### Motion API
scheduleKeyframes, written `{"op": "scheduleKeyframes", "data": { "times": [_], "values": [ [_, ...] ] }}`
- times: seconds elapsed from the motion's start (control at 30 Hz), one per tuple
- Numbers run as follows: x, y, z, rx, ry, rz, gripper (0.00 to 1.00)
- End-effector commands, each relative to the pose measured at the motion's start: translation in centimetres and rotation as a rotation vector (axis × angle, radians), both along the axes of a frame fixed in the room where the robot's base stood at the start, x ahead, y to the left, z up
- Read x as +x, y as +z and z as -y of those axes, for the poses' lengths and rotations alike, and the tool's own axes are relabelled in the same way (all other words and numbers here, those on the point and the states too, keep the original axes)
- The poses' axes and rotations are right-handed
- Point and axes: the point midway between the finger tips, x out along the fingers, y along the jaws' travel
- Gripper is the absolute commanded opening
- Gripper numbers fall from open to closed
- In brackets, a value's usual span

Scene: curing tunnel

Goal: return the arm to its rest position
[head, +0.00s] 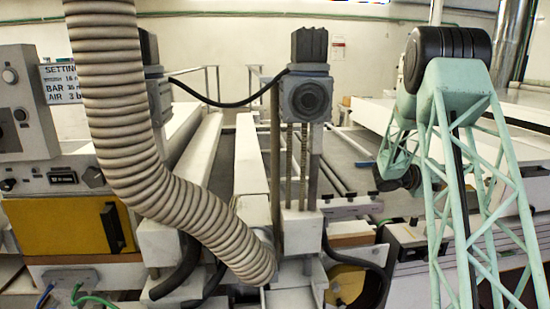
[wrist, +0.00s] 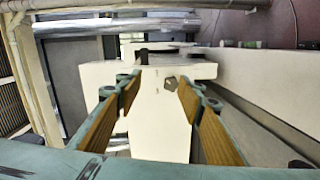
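My gripper (wrist: 160,88) shows in the wrist view. Its two green fingers with brown pads stand apart, with nothing between them. Beyond the fingers is a white block-like machine part (wrist: 158,118) with a small dark fitting on its face; I see no contact with it. In the head view my pale green lattice arm rises at the right, and its far section reaches back and down behind the near section. The gripper itself cannot be made out clearly there.
A ribbed hose (head: 125,130) hangs at the left, before a control box (head: 25,105) and a yellow panel (head: 65,228). A grey motor unit (head: 307,97) stands upright at centre. White rails (head: 250,160) run back behind it. In the wrist view a silvery pipe (wrist: 120,24) crosses the top.

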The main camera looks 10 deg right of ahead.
Motion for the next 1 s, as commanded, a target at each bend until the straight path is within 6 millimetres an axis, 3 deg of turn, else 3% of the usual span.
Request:
{"op": "scheduleKeyframes", "data": {
  "times": [0.4, 1.0],
  "values": [
    [-4.3, 4.4, -6.2, 0.13, -0.054, 0.006, 0.35],
    [-10.9, 8.2, -16.1, 0.342, -0.085, 0.022, 0.35]
  ]
}}
